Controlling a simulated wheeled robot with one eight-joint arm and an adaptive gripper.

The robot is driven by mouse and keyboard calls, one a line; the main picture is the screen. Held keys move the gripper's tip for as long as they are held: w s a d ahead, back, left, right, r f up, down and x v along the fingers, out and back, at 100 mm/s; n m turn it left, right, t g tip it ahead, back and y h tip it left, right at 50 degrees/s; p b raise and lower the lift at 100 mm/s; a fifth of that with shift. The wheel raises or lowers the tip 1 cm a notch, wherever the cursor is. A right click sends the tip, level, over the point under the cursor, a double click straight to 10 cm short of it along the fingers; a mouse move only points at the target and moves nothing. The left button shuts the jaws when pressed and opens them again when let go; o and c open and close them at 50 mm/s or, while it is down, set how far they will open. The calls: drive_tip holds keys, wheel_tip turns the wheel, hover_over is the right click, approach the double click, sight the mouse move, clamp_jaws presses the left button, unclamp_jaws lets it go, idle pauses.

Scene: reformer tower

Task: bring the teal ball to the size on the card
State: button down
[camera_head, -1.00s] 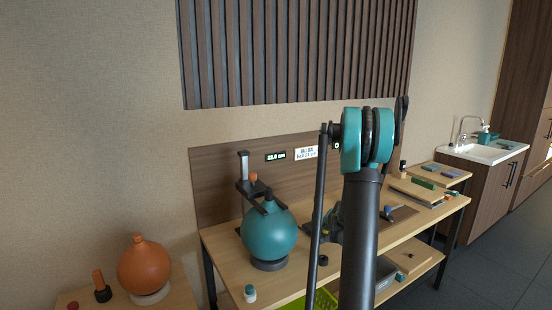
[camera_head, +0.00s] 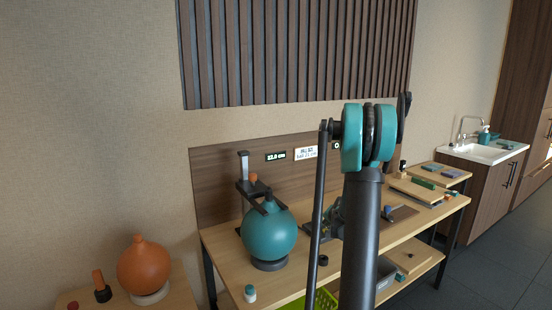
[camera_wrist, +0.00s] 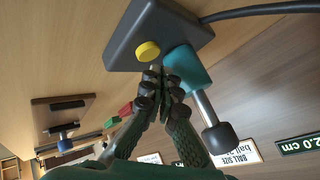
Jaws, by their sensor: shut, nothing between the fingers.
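The teal ball (camera_head: 269,236) sits on a dark ring stand at the left of the bench, under a black-armed gauge (camera_head: 248,183). The white card (camera_head: 306,154) reads "BALL SIZE"; its number is too small to read surely. It also shows in the wrist view (camera_wrist: 237,155), partly hidden. A green-lit display (camera_head: 276,156) gives a size in cm. In the wrist view, a dark grey box (camera_wrist: 161,32) carries a yellow button (camera_wrist: 147,51) and a teal cylinder with a metal rod (camera_wrist: 187,69). My gripper (camera_wrist: 152,74) is shut and empty, its fingertips close to the yellow button; contact cannot be told.
An orange ball (camera_head: 144,265) sits on a lower table at left. A small white-and-teal bottle (camera_head: 250,293) stands at the bench's front left. A green basket (camera_head: 318,300) is below the bench. Boards and tools (camera_head: 416,190) lie at the right; a sink (camera_head: 488,150) is beyond.

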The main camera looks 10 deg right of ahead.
drive_tip(key=shift+r, duration=2.45)
drive_tip(key=shift+s+a, duration=0.1)
drive_tip(key=shift+s, duration=0.05)
drive_tip(key=s+a+r+n+g+y, duration=0.15)
drive_tip(key=s+a+n, duration=0.35)
drive_tip(key=s+a, duration=1)
drive_tip(key=s+a+f+n+g, duration=0.1)
drive_tip(key=s+a+f+n, duration=0.1)
drive_tip(key=s, duration=0.9)
drive_tip(key=s+a+f+n+g, duration=0.2)
drive_tip(key=s+a+f, duration=0.1)
drive_tip(key=s, duration=0.8)
drive_tip(key=shift+a+f+n+h, duration=0.3)
drive_tip(key=shift+a+n+h, duration=0.05)
drive_tip(key=shift+n+h, duration=0.1)
drive_tip(key=shift+g, duration=0.25)
